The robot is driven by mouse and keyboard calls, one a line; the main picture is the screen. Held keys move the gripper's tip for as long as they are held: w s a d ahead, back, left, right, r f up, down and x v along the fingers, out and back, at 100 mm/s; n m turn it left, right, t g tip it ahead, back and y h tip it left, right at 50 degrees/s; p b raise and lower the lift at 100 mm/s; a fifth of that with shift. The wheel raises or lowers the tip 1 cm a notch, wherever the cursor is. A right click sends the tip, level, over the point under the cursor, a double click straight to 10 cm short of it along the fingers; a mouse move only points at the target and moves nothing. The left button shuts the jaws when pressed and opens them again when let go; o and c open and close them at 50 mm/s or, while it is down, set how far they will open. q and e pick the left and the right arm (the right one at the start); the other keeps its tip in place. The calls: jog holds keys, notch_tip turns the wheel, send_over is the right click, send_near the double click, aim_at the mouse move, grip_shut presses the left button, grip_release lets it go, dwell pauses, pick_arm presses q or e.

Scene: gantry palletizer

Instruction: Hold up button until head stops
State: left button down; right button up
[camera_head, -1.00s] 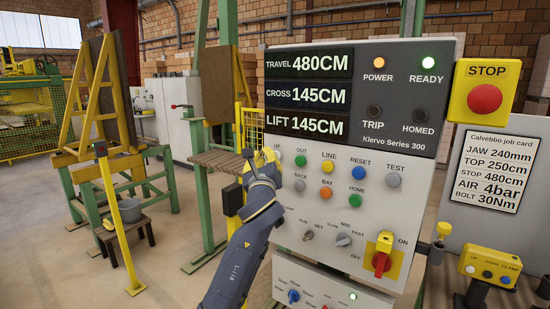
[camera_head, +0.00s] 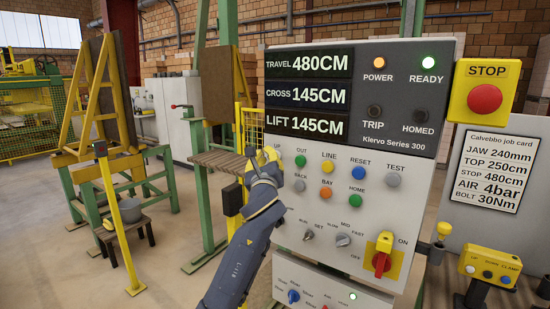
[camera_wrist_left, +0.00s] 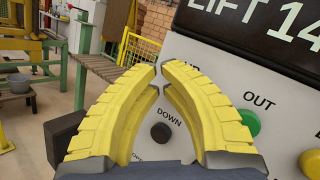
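The grey control panel (camera_head: 335,205) carries an UP label (camera_head: 268,149) at the upper left of its button rows. My left gripper (camera_head: 262,156) is in front of the panel just under that label. The UP button itself is hidden behind the fingers. In the left wrist view the yellow fingers (camera_wrist_left: 160,72) are closed, tips together, with no object between them. The black DOWN button (camera_wrist_left: 161,132) shows between the curved fingers. I cannot tell whether the tips touch the UP button. The lift display (camera_head: 307,125) reads 145CM. My right gripper is not in view.
Green OUT (camera_head: 300,160) and grey BACK (camera_head: 299,185) buttons sit close right of my gripper. A red STOP button (camera_head: 485,98) is at the upper right. A yellow pendant (camera_head: 488,267) with its own up, down and clamp buttons stands at the lower right.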

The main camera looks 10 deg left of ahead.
pick_arm(q)
jog(key=shift+w+d, duration=0.15)
jog(key=shift+w, duration=0.25)
dwell(1.8)
dwell(3.7)
jog(key=shift+s+a, duration=0.3)
jog(key=shift+s, duration=0.5)
jog(key=shift+s+a, duration=0.3)
jog(key=shift+s, duration=0.5)
jog(key=shift+s+a, duration=0.25)
jog(key=shift+s, duration=0.5)
jog(key=shift+s+a, duration=0.3)
jog(key=shift+s, duration=0.5)
